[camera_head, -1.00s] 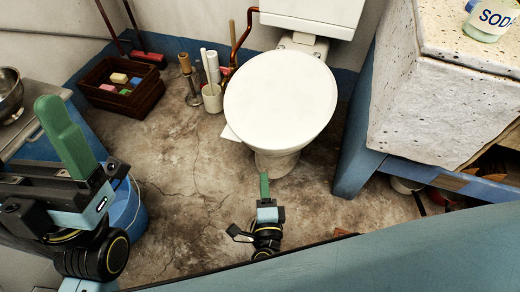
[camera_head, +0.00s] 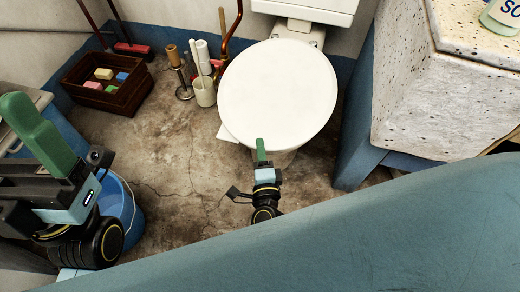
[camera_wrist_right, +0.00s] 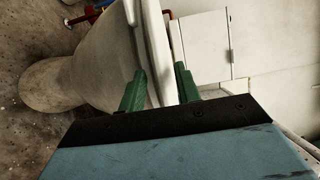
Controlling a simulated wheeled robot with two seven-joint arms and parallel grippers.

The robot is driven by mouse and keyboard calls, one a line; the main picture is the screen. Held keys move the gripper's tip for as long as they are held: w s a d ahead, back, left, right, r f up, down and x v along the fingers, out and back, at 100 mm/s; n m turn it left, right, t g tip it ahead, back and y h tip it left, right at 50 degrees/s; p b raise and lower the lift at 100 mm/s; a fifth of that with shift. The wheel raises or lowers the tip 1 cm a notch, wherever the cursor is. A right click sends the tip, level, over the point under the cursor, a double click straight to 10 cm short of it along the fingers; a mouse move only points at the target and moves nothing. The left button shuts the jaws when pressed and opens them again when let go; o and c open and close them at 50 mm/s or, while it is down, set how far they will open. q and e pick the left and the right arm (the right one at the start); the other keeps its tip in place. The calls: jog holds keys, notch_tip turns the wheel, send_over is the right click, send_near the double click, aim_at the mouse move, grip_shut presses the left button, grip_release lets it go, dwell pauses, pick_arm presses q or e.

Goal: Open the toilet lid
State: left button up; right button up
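The white toilet (camera_head: 285,155) stands against the back wall, and its round lid (camera_head: 278,92) is down. My right gripper (camera_head: 260,145) is at the lid's front edge in the head view. In the right wrist view its two green fingers (camera_wrist_right: 160,78) are apart, with the edge of the lid and seat (camera_wrist_right: 152,50) seen between them. I cannot tell whether they touch it. My left gripper (camera_head: 38,130) is at the far left, away from the toilet; its finger gap cannot be made out.
A brush holder (camera_head: 205,92) and a brown crate (camera_head: 105,90) stand left of the toilet. A blue bucket (camera_head: 125,205) is by my left arm. A stone trough (camera_head: 420,90) on a blue support stands close on the right. The floor (camera_head: 180,165) between is clear.

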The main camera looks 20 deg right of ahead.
grip_shut()
